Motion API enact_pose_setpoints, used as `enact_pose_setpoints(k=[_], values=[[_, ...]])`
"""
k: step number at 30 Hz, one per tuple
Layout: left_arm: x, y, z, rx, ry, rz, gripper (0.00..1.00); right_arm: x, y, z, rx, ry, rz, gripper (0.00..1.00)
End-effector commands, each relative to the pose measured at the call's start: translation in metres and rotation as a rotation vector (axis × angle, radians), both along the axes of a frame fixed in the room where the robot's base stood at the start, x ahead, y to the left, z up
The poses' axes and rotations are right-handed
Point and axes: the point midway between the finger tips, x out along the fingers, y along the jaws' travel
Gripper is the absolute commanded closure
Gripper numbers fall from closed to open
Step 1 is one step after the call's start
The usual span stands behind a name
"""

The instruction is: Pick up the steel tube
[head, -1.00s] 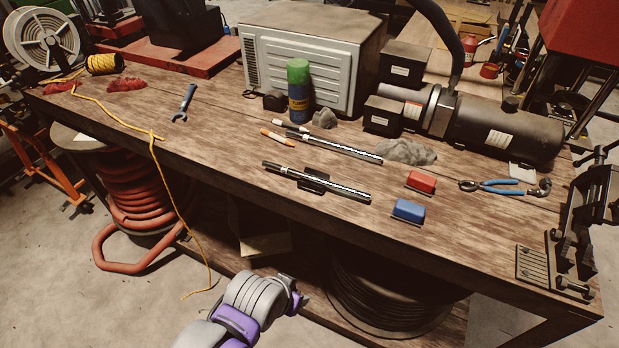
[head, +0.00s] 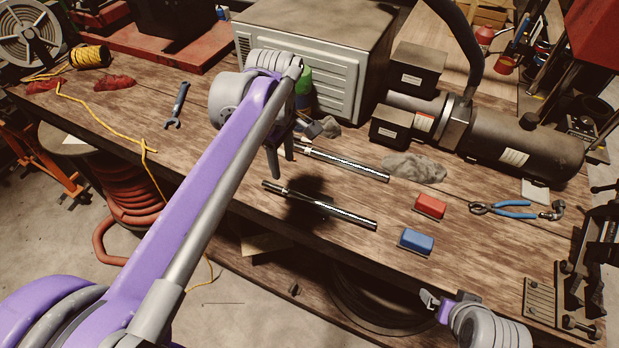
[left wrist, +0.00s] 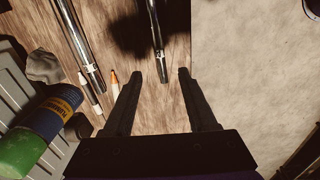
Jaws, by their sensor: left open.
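Two similar slim tubes lie on the wooden bench; I cannot tell which is the steel tube. The front tube (head: 350,216) has a dark left end and a bright patterned right half. The back tube (head: 345,163) lies behind it. My left gripper (head: 281,165) hangs over the bench with its fingers pointing down, open and empty. In the left wrist view, the end of the front tube (left wrist: 157,45) lies between and beyond the open fingertips (left wrist: 160,74), apparently below them. The back tube (left wrist: 80,42) is left of the fingers. My right gripper (head: 447,302) shows at the lower right, its jaws unclear.
A red block (head: 430,206), a blue block (head: 416,242) and blue-handled pliers (head: 510,208) lie to the right. A large box (head: 320,60) stands behind.

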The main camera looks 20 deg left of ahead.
Motion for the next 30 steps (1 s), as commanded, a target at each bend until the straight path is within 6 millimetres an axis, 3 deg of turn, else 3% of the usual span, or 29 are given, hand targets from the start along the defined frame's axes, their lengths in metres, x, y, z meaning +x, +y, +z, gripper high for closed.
enact_pose_setpoints(k=[3,12,17,25,30], values=[[0.006,0.003,0.000,-0.004,0.018,0.064,0.43,0.001,0.000,0.002,0.000,-0.002,0.000,0.00],[0.005,0.003,-0.045,-0.003,0.019,0.068,0.43,-0.002,0.000,-0.003,0.000,0.003,0.000,0.00],[0.006,0.002,-0.055,-0.003,0.018,0.067,0.43,-0.001,0.000,-0.003,0.000,0.002,0.000,0.00],[0.005,-0.004,-0.093,-0.003,0.018,0.067,0.43,-0.001,0.000,-0.001,0.000,0.001,0.000,0.00],[0.005,-0.004,-0.104,-0.003,0.017,0.067,0.43,-0.001,0.000,-0.002,0.000,0.001,0.000,0.00]])
